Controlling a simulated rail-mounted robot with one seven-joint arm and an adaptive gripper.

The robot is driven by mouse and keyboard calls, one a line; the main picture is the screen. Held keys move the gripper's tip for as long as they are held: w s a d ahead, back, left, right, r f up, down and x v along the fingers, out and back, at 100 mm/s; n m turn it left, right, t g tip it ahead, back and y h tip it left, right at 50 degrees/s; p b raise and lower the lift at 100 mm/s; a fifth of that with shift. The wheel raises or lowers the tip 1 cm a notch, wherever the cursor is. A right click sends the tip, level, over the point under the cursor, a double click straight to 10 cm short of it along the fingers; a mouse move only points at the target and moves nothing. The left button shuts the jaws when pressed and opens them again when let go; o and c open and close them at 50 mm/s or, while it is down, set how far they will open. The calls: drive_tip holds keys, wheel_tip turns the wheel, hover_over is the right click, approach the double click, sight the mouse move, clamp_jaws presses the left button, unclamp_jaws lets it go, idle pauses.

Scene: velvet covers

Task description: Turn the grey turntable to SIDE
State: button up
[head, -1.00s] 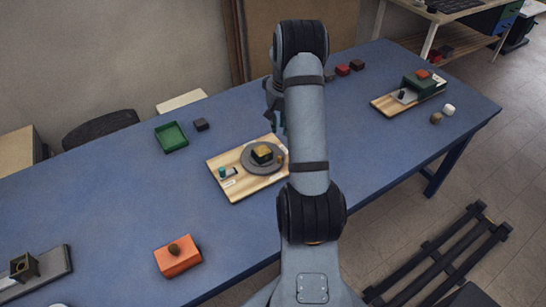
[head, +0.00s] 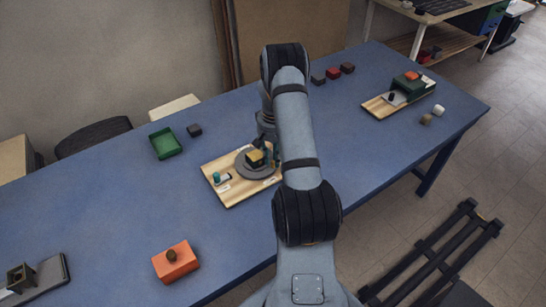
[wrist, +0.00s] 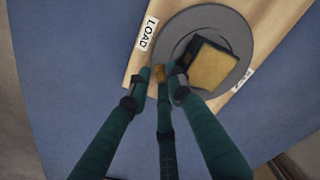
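The grey turntable (head: 243,171) sits on a light wooden board (head: 236,195). It also shows in the wrist view (wrist: 190,20). A dark block with a yellow top (wrist: 212,68) rests on the turntable. A small golden knob (wrist: 159,72) is at the turntable's edge, near a label reading LOAD (wrist: 147,33). A second label (wrist: 243,79) lies across the turntable, its word unreadable. My gripper (wrist: 161,76) has its fingertips around or just above the knob; contact and grip are unclear. In the head view my gripper (head: 268,146) is partly hidden by my arm.
A teal-topped part (head: 217,178) stands on the board's left. A green tray (head: 166,143) and dark block (head: 195,130) lie behind left. An orange box (head: 176,262) stands front left. Another board (head: 375,106) is at the right. Blue table around the board is clear.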

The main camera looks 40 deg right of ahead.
drive_tip(key=shift+f, duration=0.25)
drive_tip(key=shift+c, duration=0.7)
drive_tip(key=c, duration=0.4)
clamp_jaws()
